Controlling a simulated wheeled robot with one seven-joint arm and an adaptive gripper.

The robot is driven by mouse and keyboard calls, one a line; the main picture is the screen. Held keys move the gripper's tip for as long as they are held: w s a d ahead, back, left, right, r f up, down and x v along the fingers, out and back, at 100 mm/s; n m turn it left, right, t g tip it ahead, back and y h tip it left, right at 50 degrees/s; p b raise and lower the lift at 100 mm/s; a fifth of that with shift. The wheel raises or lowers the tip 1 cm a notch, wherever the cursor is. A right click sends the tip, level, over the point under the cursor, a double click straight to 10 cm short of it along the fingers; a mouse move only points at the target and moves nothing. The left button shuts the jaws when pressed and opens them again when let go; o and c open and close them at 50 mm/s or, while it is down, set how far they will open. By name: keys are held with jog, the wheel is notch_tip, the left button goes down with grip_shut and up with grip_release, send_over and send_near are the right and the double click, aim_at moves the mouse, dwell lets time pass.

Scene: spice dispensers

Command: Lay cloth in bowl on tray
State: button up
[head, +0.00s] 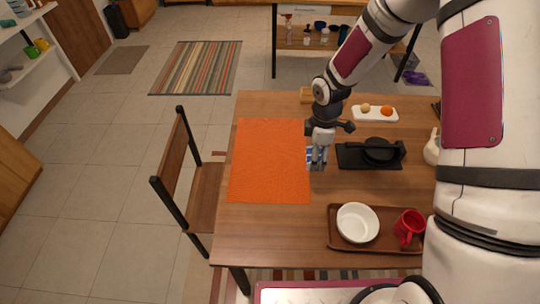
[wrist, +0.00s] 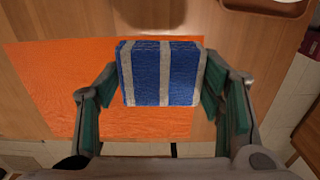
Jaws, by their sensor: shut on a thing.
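The cloth (wrist: 160,73) is folded, with blue and pale grey stripes. My gripper (wrist: 163,85) is shut on it, with the green-padded fingers at its left and right sides. In the head view my gripper (head: 317,162) is over the table at the right edge of the orange placemat, and it mostly hides the cloth (head: 310,155). The white bowl (head: 358,223) stands empty on the brown tray (head: 341,247) at the front right of the table. The gripper is apart from the bowl, behind it and to its left.
A red mug (head: 409,228) stands on the tray right of the bowl. The orange placemat (head: 268,165) lies at the left of the wooden table (head: 240,238). A black board (head: 352,158) with a black pan (head: 381,150) is right of my gripper. A chair (head: 178,165) stands left.

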jog(key=s+d+p, duration=0.4)
jog(key=s+d, duration=0.1)
jog(key=s, duration=0.2)
jog(key=p, duration=0.5)
send_over(354, 227)
notch_tip(354, 227, down, 2)
jog(key=shift+f, duration=0.15)
jog(key=shift+f+b, duration=0.1)
jog(key=shift+b, duration=0.2)
jog(key=shift+f, duration=2.05)
jog(key=shift+f, duration=0.55)
jog(key=o, duration=1.2)
